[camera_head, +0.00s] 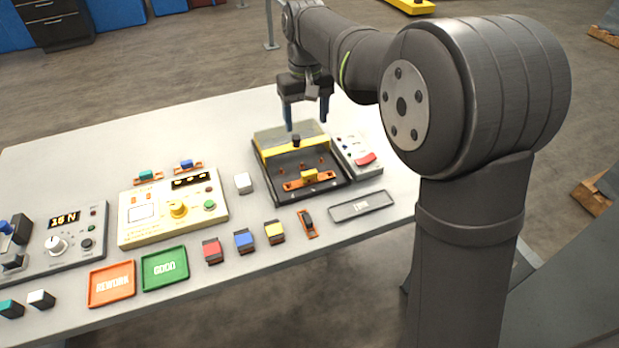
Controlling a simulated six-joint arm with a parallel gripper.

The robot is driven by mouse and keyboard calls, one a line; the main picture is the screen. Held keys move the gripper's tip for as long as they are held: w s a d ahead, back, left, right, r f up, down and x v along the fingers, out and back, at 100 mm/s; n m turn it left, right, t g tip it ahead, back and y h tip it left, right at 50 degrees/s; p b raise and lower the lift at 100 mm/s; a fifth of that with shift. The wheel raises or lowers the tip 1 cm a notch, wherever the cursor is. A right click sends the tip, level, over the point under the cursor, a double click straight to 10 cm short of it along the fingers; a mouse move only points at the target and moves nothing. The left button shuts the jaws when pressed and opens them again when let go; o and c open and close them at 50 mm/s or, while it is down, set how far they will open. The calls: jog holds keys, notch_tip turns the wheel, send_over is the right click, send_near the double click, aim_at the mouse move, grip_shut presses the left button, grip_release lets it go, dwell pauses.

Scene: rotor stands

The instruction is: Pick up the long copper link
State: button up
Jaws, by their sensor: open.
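Several copper-orange links are in view, and I cannot tell for sure which one is the task's long copper link. A link with a yellow knob (294,185) lies in the black fixture (262,172) and looks fairly long. A link with a black knob (313,232) lies on the table in front of the fixture. Links with a teal knob (156,178) and a blue knob (197,167) sit at the back of the cream tester. My gripper (306,122) is open and empty, pointing down above the rear of the fixture, apart from all the links.
The fixture has a yellow bar (275,150) with a black knob and small upright pegs. A grey panel with a red switch (365,159) adjoins it. Red, blue and yellow-topped blocks (244,241), a grey tray (372,202), a green tray (165,283) and an orange tray (111,298) line the front.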

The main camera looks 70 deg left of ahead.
send_over(309, 172)
jog(key=f, duration=1.1)
jog(key=shift+s+d+f, duration=0.15)
jog(key=shift+s+d, duration=0.15)
jog(key=shift+d, duration=0.05)
jog(key=shift+w+a+f, duration=0.15)
jog(key=shift+w+f, duration=0.05)
jog(key=shift+f, duration=1.35)
jog(key=shift+w+a+f, duration=0.1)
jog(key=shift+w+f, duration=0.05)
jog(key=shift+f, duration=1.4)
jog(key=c, duration=1.1)
jog(key=shift+r, duration=0.1)
notch_tip(309, 172, up, 4)
jog(key=shift+r, duration=0.1)
jog(key=shift+w+d+r, duration=1.2)
jog(key=shift+w+r, duration=0.35)
jog(key=shift+r, duration=0.05)
jog(key=shift+w+d+r, duration=1.15)
jog(key=shift+w+r, duration=0.35)
jog(key=shift+r, duration=0.1)
jog(key=shift+w+d+r, duration=1.2)
jog(key=shift+w+r, duration=0.35)
jog(key=shift+r, duration=0.05)
